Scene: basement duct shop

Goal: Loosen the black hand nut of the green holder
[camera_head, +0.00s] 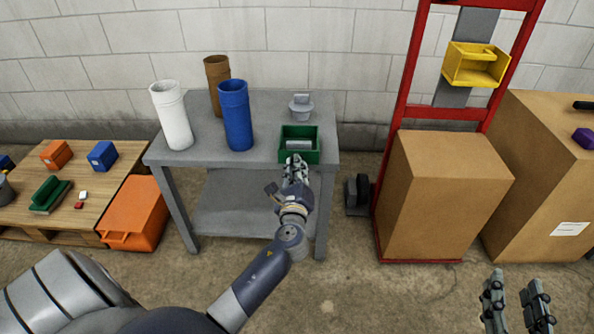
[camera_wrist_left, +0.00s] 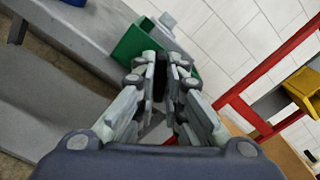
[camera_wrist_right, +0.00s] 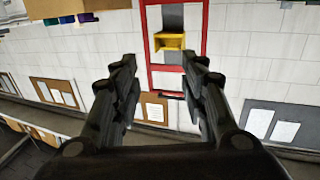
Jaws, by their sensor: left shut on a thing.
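The green holder (camera_head: 286,155) stands at the front right corner of the grey table, with a grey cylindrical piece (camera_head: 299,145) in it. My left gripper (camera_head: 296,163) is at the holder's front face, and the holder (camera_wrist_left: 134,42) also shows just beyond the fingertips in the left wrist view. The left fingers are closed on the black hand nut (camera_wrist_left: 160,80), a dark strip between them; the fingers hide most of it. My right gripper (camera_head: 516,288) is open and empty, far to the right and away from the table.
The grey table (camera_head: 205,154) also bears white (camera_head: 172,115), blue (camera_head: 237,115) and brown (camera_head: 215,75) cylinders and a grey lidded piece (camera_head: 301,107). A red hand truck (camera_head: 396,110) with a carton (camera_head: 450,190) stands to the right. An orange crate (camera_head: 134,212) is at left.

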